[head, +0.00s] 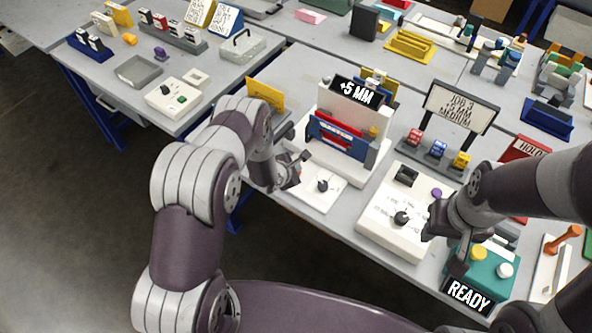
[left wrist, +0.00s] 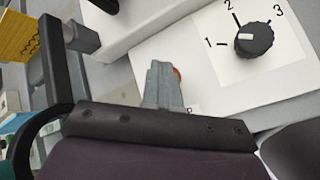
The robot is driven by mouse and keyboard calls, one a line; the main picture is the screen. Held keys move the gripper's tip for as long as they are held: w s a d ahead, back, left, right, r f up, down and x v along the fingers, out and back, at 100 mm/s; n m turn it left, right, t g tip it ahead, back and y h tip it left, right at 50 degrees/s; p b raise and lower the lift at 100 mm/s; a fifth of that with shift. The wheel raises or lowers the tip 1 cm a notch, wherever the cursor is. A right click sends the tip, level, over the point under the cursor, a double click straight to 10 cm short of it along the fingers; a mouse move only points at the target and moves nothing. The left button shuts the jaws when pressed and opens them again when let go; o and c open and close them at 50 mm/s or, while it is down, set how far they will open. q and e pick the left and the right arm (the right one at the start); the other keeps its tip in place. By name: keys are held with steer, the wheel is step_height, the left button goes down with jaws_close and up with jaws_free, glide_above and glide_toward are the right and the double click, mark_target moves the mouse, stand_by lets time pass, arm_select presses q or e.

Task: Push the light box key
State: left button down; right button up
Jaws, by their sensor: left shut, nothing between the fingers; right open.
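I cannot tell for sure which part is the light box key. A white panel (head: 328,196) with a dark dial (head: 322,185) lies in front of the "+5 MM" machine (head: 351,120). In the left wrist view the dial (left wrist: 254,40) is marked 1, 2, 3. My left gripper (head: 297,168) is shut and empty at the panel's left end. In the left wrist view its fingertips (left wrist: 163,72) partly cover a small orange-red round part (left wrist: 177,72); contact cannot be told. My right gripper (head: 444,250) is open above the teal box (head: 490,272).
The teal box has yellow (head: 479,253) and white (head: 505,270) buttons and a READY sign (head: 469,295). A white control box (head: 395,225) with a knob stands left of it. A yellow plate (head: 265,95) stands behind my left arm. A small box (head: 173,98) sits on the left table.

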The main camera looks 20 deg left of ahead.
arm_select(q)
steer(key=shift+f, duration=0.35)
steer(key=shift+s+r, duration=0.1)
steer(key=shift+r, duration=0.35)
steer(key=shift+p, duration=0.3)
step_height(320, 180, up, 6)
steer(key=p, duration=0.4)
steer(key=shift+r+p, duration=0.15)
steer(key=shift+p, duration=0.25)
